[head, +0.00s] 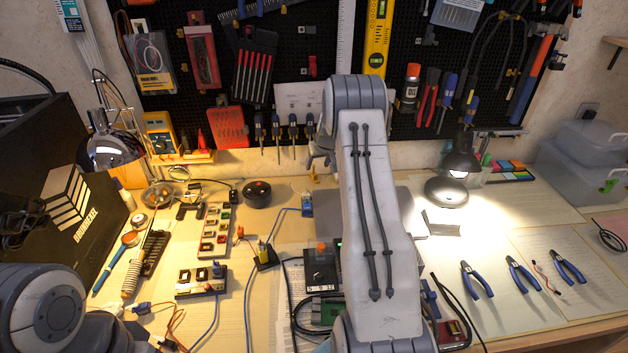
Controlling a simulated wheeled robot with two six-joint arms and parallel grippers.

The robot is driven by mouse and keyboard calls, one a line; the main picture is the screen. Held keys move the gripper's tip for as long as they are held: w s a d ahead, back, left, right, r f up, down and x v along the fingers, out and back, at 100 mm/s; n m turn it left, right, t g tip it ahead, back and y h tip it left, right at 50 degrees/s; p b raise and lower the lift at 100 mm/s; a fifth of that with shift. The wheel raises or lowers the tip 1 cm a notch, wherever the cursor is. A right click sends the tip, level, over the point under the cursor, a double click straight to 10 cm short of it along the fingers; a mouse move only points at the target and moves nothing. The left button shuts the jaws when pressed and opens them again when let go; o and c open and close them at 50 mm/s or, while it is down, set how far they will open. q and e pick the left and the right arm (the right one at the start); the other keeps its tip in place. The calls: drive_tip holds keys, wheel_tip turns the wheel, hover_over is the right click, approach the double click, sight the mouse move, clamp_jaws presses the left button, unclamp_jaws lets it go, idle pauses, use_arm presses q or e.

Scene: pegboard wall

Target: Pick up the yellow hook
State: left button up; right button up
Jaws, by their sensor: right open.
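A small yellow piece (314,173), which looks like the yellow hook, shows low at the back of the bench, near the foot of the wall. My right arm reaches up the middle of the view, and its gripper (318,158) is partly hidden behind the arm. The visible part of the right gripper is just above the yellow piece in the picture. The right gripper is open. I cannot tell whether it touches the yellow piece. My left gripper is not in view.
A black pegboard (290,60) with hanging tools fills the back wall. A lit lamp (446,190) stands right of my arm. Power strips (216,228) and cables crowd the left.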

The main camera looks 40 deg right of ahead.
sight(314, 174)
drive_tip(key=p+x, duration=0.1)
drive_tip(key=x, duration=0.7)
drive_tip(key=shift+w+d, duration=0.1)
drive_tip(key=shift+d, duration=0.1)
clamp_jaws()
